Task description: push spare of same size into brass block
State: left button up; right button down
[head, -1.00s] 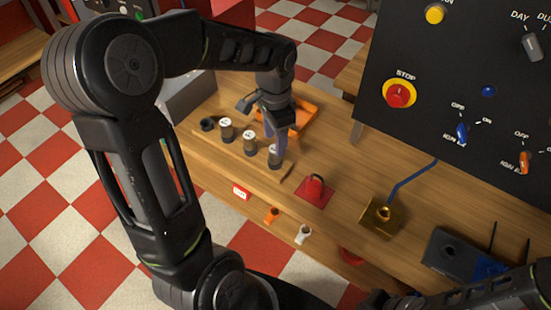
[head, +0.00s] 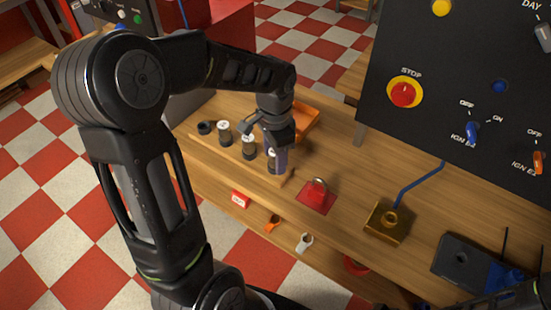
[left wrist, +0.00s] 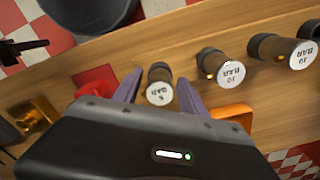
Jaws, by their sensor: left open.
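In the head view the middle spare (head: 249,147) and far spare (head: 225,133) stand left of the gripper. The brass block (head: 376,232), with a round port on top and a blue line behind it, lies to the right.
A red padlock on a red plate (head: 317,195) lies between rack and block. An orange tray (head: 304,117) is behind the gripper. A black device (head: 462,262) and the switch panel (head: 450,120) are at right.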

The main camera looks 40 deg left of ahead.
pick_arm(q)
jog(key=shift+c, duration=0.6)
grip_shut()
dwell(0.9)
dwell(0.5)
jog(key=shift+o, duration=2)
grip_release()
notch_tip(320, 180, up, 8)
jog(key=shift+f, duration=0.1)
jog(key=shift+s, duration=0.1)
